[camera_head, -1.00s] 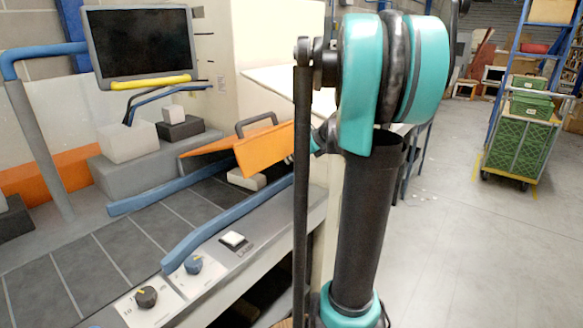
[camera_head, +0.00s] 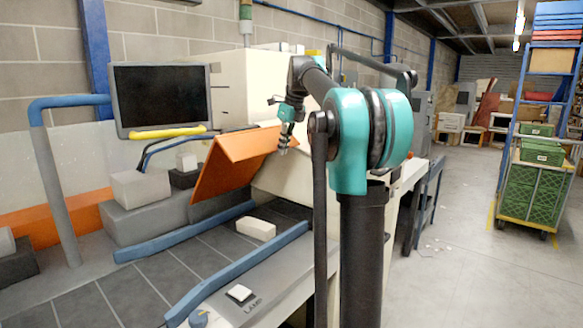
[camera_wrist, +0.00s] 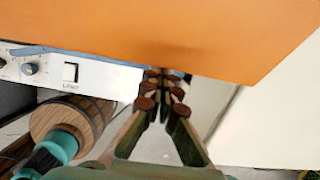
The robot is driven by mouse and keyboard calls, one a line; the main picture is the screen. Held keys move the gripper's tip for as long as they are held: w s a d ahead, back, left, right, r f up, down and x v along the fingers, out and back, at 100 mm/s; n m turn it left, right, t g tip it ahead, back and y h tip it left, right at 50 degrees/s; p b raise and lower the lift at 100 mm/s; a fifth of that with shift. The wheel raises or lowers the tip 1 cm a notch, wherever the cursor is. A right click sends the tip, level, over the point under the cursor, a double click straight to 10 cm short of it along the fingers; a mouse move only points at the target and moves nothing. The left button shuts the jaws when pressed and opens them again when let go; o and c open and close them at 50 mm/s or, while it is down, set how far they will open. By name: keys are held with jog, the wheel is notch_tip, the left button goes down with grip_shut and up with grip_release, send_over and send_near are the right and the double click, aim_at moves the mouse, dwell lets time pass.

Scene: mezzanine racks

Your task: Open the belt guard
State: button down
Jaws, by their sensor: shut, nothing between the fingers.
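The orange belt guard (camera_head: 228,165) stands tilted up over the grey belt (camera_head: 165,270), with clear space between its lower edge and the belt. My gripper (camera_head: 283,149) is at the guard's right edge, fingers pointing down. In the wrist view, the guard (camera_wrist: 160,35) fills the top of the picture. There my gripper (camera_wrist: 162,78) is shut with nothing between its fingertips, which reach the guard's edge. I cannot tell whether they touch it. The guard's handle is not visible now.
A cream block (camera_head: 256,229) lies on the belt between two blue rails (camera_head: 240,270). A screen (camera_head: 161,97) stands behind at the left. A lamp button (camera_head: 240,293) is on the front panel. A cart of green crates (camera_head: 533,190) stands far right, with open floor before it.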

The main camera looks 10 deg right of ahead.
aim_at(265, 131)
jog(key=w+a+r, duration=0.1)
jog(key=r, duration=0.1)
jog(key=w+a+r, duration=0.1)
jog(key=w+r, duration=0.1)
jog(key=w+a+r, duration=0.2)
jog(key=shift+r, duration=0.2)
jog(key=shift+w+a+r, duration=0.4)
jog(key=shift+w+r, duration=0.2)
jog(key=shift+w, duration=0.05)
jog(key=shift+d, duration=0.1)
